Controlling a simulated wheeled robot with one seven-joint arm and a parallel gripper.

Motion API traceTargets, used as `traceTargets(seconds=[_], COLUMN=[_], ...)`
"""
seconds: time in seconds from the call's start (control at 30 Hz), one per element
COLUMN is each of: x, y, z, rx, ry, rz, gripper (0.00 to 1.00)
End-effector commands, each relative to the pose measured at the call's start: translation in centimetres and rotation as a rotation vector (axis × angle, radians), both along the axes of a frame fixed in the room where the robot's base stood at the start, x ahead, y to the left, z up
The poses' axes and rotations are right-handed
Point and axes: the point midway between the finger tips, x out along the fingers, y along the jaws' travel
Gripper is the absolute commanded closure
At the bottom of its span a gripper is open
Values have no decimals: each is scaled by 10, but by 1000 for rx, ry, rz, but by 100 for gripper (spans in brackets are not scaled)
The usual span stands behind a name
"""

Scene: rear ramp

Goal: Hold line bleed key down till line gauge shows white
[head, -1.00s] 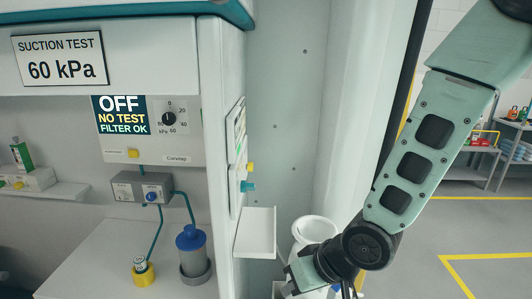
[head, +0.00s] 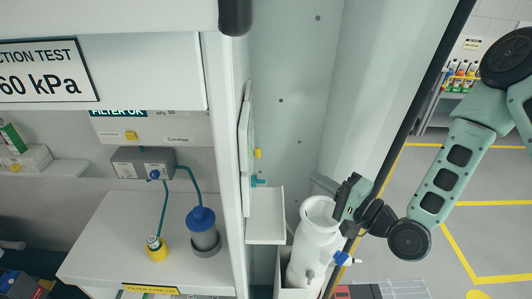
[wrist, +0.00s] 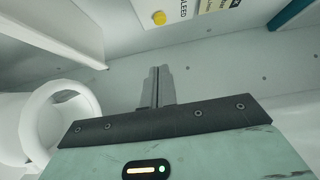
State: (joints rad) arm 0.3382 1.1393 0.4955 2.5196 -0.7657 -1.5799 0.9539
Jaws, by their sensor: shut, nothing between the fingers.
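A panel (head: 246,125) on the side wall shows almost edge-on in the head view. A yellow key (head: 257,153) sticks out from it, with a teal fitting (head: 259,182) below. The line gauge's face is not readable in either view. My gripper (head: 318,180) is shut and empty, its fingers pointing left toward the panel, well apart from the yellow key. In the wrist view its fingers (wrist: 157,75) lie together.
A white cylinder (head: 316,245) with an open top stands just below my gripper. A white shelf (head: 266,215) juts out under the panel. On the left, a suction unit (head: 150,130) and blue-topped jar (head: 203,232) sit by the counter.

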Motion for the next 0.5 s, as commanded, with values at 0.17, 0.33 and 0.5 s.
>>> traceTargets(seconds=[0.17, 0.33, 0.5], x=[0, 1, 6], y=[0, 0, 2], z=[0, -2, -5], rx=[-1, -2, -2], ry=[-1, -2, -5], rz=[0, 1, 0], gripper=[100, 100, 100])
